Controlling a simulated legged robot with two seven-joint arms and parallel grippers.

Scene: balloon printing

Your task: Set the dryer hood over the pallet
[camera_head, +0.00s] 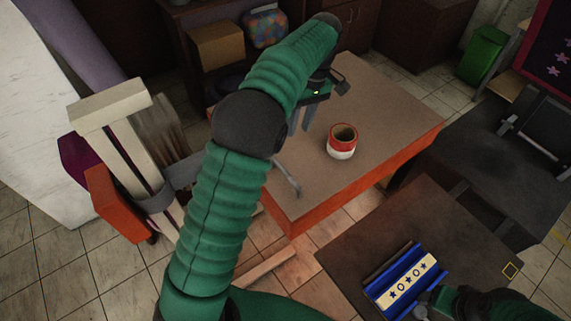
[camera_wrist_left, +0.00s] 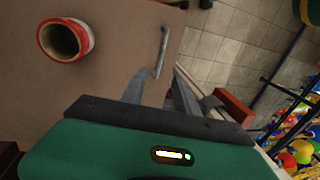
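My left gripper (camera_head: 298,129) hangs above the orange-edged table, fingers pointing down. In the left wrist view its fingers (camera_wrist_left: 160,88) stand apart with nothing between them. A thin grey bent bar (camera_head: 289,178) lies at the table's near left edge, apart from the fingers; it also shows beyond the fingertips in the left wrist view (camera_wrist_left: 162,50). A blue piece (camera_head: 378,266) with a cream star-and-ring panel (camera_head: 407,283) is on the dark lower right surface. My right gripper (camera_head: 424,306) is beside it, mostly cut off. I cannot tell which thing is the dryer hood or pallet.
A red-and-white tape roll (camera_head: 341,142) stands on the orange-edged table (camera_head: 390,115), right of my left gripper. A black bench (camera_head: 500,165) with a metal frame (camera_head: 541,125) is at right. A chair-like wooden frame (camera_head: 112,108) stands at left. The dark surface (camera_head: 440,215) is mostly clear.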

